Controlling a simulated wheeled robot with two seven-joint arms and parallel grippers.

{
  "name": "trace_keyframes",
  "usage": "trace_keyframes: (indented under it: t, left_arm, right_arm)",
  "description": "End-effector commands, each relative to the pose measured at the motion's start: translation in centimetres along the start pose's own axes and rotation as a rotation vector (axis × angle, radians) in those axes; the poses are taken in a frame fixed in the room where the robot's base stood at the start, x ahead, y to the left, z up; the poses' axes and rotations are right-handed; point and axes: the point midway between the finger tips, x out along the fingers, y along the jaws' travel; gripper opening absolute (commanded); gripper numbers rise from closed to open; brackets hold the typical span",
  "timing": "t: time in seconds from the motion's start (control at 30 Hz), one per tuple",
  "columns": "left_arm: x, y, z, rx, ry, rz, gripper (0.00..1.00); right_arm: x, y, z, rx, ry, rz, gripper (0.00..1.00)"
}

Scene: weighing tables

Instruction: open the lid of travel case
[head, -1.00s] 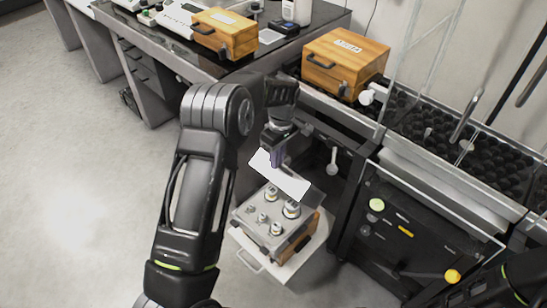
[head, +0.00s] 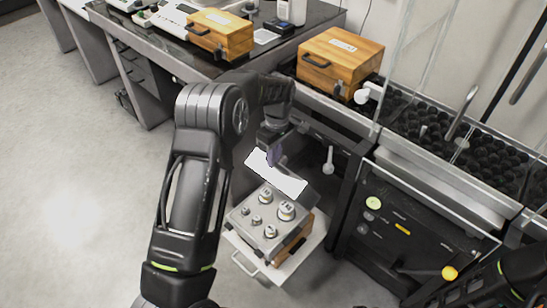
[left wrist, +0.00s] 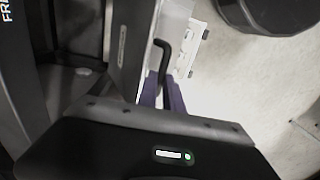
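The travel case (head: 297,245) is a small wooden case whose metal top holds several metal weights (head: 270,231). It stands on a pale tray (head: 284,268) low between the benches. Its lid (head: 300,193) stands raised at the back, with a white sheet (head: 282,180) on the side facing me. My left gripper (head: 274,156) is at the lid's upper edge. In the left wrist view, the purple fingers (left wrist: 162,95) are close together beside a black hooked handle (left wrist: 163,58). The handle's end reaches between the fingertips; whether they clamp it is unclear. My right gripper is out of view.
Two wooden boxes (head: 340,60) (head: 219,33) with black handles sit on the benches above. A dark cabinet (head: 400,240) with knobs stands right of the case. Open floor (head: 70,190) lies to the left.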

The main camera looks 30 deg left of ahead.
Motion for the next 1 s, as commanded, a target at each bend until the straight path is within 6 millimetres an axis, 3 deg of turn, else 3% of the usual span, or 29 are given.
trace_keyframes:
  t: [0.3,0.63,1.0]
  left_arm:
    - [0.0,0.0,0.0,0.0,0.0,0.0,0.33]
    - [-0.4,0.0,0.0,0.0,0.001,0.0,0.33]
    - [-5.8,0.1,0.0,-0.001,0.001,0.003,0.33]
  right_arm:
    - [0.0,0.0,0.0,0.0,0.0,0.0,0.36]
    - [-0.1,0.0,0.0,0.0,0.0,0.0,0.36]
    - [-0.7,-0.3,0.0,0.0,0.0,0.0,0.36]
